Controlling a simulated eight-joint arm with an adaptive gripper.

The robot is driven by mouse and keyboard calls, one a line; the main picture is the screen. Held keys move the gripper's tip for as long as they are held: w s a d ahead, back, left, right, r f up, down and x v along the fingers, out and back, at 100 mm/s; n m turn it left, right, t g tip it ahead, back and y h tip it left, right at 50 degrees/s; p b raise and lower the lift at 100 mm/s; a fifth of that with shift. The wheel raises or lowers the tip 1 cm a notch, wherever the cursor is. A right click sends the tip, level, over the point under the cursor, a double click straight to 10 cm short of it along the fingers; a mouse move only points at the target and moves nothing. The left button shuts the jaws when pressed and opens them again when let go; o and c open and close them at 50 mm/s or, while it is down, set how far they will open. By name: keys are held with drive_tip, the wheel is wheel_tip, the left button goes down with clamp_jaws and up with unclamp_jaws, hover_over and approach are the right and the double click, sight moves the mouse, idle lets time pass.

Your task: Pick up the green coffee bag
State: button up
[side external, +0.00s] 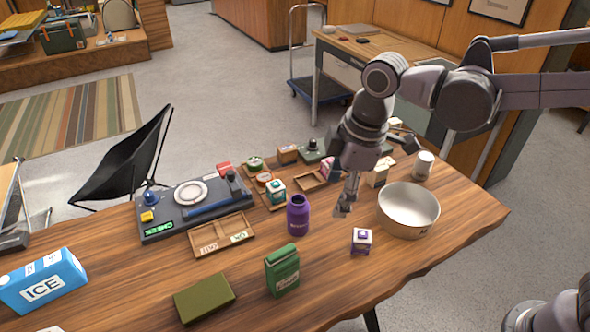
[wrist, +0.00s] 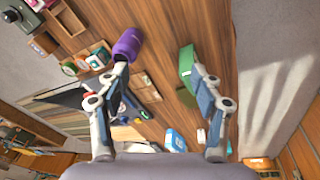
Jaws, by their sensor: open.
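The green coffee bag (side external: 282,270) stands upright near the front edge of the wooden table in the side view. In the wrist view the green coffee bag (wrist: 187,65) shows beside my right fingertip; I cannot tell from there whether they touch. My gripper (side external: 345,200) is open and empty, above the table behind and to the right of the bag in the side view. In the wrist view its two fingers are spread wide (wrist: 162,72), with bare table between the tips.
A purple bottle (side external: 298,216), a small purple-white box (side external: 361,240) and a metal bowl (side external: 408,210) stand near my gripper. A flat olive box (side external: 204,298) lies left of the bag, and a blue ICE box (side external: 42,280) farther left. Small goods and wooden trays (side external: 221,238) fill the back.

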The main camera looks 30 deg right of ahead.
sight(282, 264)
drive_tip(key=a+f+n, duration=0.1)
drive_tip(key=a+n, duration=0.1)
drive_tip(key=a, duration=0.1)
drive_tip(key=a+f+n+g, duration=0.1)
drive_tip(key=a+n, duration=0.1)
drive_tip(key=a, duration=0.2)
drive_tip(key=a+f+n, duration=0.1)
drive_tip(key=a, duration=0.3)
drive_tip(key=shift+s+f+n+g+h, duration=0.15)
drive_tip(key=shift+f+n+g+h, duration=0.2)
drive_tip(key=shift+n+g+h, duration=0.05)
drive_tip(key=shift+a+f, duration=0.2)
drive_tip(key=shift+a, duration=0.15)
drive_tip(key=shift+s+f, duration=0.1)
drive_tip(key=shift+f, duration=5.25)
clamp_jaws()
drive_tip(key=shift+r, duration=0.1)
